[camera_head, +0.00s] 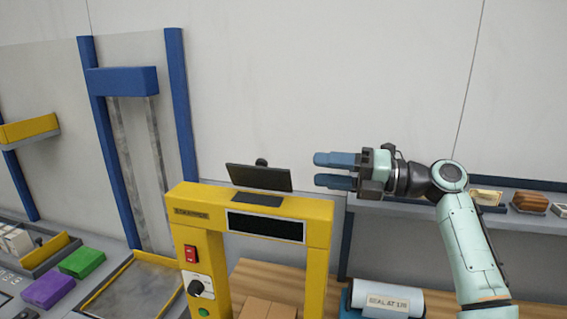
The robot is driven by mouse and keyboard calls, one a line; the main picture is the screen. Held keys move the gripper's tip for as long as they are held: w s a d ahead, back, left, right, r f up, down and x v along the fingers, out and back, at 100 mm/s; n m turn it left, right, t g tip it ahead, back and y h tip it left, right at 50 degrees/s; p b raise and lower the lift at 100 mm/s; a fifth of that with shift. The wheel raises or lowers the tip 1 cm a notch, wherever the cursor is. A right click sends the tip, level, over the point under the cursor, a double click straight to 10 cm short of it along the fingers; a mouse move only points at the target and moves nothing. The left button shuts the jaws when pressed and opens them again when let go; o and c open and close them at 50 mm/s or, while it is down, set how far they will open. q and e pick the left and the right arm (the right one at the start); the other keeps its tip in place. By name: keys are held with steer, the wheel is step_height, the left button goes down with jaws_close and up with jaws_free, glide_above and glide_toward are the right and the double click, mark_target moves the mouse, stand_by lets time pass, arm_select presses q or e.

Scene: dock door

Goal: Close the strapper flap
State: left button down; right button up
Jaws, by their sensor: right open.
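The strapper (318,222) is a yellow arch-shaped machine at the centre of the view. Its dark flap (262,179) stands raised and tilted on top, with a small black knob (261,162) at its upper edge. A dark rectangle (256,199) shows on the yellow top just in front of the flap. My right gripper (318,170) is to the right of the flap, its blue fingers parted and pointing left. It is empty and appears apart from the flap. My left gripper is not in view.
Brown cartons (266,309) sit under the arch on a wooden surface. A shelf (400,210) with small goods stands behind my right arm. A blue post frame (180,110) rises at the left. The wall space above the strapper is clear.

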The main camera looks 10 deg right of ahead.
mark_target(273, 186)
steer(key=p+x, duration=0.1)
steer(key=x, duration=1)
steer(key=shift+w, duration=0.1)
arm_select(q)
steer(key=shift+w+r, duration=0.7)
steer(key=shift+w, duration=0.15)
arm_select(e)
jaws_close()
